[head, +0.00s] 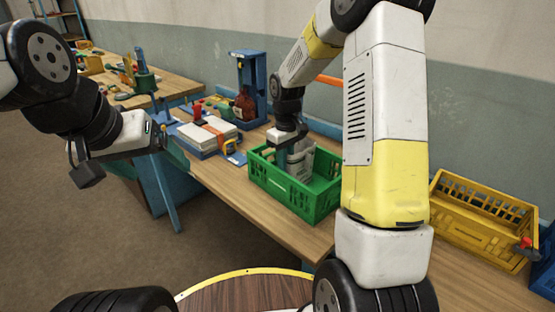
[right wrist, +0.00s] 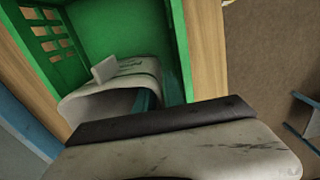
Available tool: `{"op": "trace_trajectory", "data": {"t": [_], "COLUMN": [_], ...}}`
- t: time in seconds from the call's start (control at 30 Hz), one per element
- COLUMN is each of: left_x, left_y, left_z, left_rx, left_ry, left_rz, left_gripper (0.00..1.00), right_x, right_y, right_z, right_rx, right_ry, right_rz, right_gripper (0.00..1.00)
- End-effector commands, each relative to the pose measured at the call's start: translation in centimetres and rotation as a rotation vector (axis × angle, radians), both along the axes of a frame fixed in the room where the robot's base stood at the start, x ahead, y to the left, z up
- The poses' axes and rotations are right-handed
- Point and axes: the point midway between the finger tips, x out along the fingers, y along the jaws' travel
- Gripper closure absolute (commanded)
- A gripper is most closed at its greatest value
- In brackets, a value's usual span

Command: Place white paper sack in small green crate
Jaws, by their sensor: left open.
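The small green crate (head: 280,190) stands on the wooden table in the middle of the head view. The white paper sack (head: 302,160) is inside its walls; whether it rests on the floor of the crate is hidden. In the right wrist view the pale sack (right wrist: 128,72) shows against the green crate (right wrist: 125,28). My right gripper (head: 284,160) reaches down into the crate, with a teal finger close beside the sack. Whether its jaws grip the sack is not clear. My left gripper (head: 166,130) is open and empty at the left, away from the crate.
A yellow crate (head: 480,215) stands to the right on the table, behind my right arm. A blue stand (head: 250,80) with a brown bottle (head: 245,105) and a white stack with an orange band (head: 208,133) are left of the green crate. Bare tabletop (head: 230,178) lies at the crate's front left.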

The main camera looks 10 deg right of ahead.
Motion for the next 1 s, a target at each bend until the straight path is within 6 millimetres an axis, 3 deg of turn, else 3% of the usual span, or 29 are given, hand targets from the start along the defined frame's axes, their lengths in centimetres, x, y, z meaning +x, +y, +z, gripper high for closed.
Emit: {"op": "trace_trajectory", "data": {"t": [0.4, 0.67, 0.83, 1.0], "left_x": [0.0, 0.0, 0.0, 0.0], "left_y": [0.0, 0.0, 0.0, 0.0], "left_z": [0.0, 0.0, 0.0, 0.0], "left_rx": [0.0, 0.0, 0.0, 0.0], "left_ry": [0.0, 0.0, 0.0, 0.0], "left_rz": [0.0, 0.0, 0.0, 0.0], "left_gripper": [0.17, 0.17, 0.17, 0.17], "right_x": [0.0, -0.4, -3.9, -10.1], "right_y": [0.0, 0.0, -0.3, -0.5], "right_z": [8.6, 11.3, 14.8, 18.6], "right_rx": [0.0, 0.002, 0.027, 0.09], "right_ry": [-0.004, -0.012, -0.091, -0.217], "right_rz": [0.001, -0.007, -0.079, -0.205], "right_gripper": [0.87, 0.87, 0.87, 0.87]}}
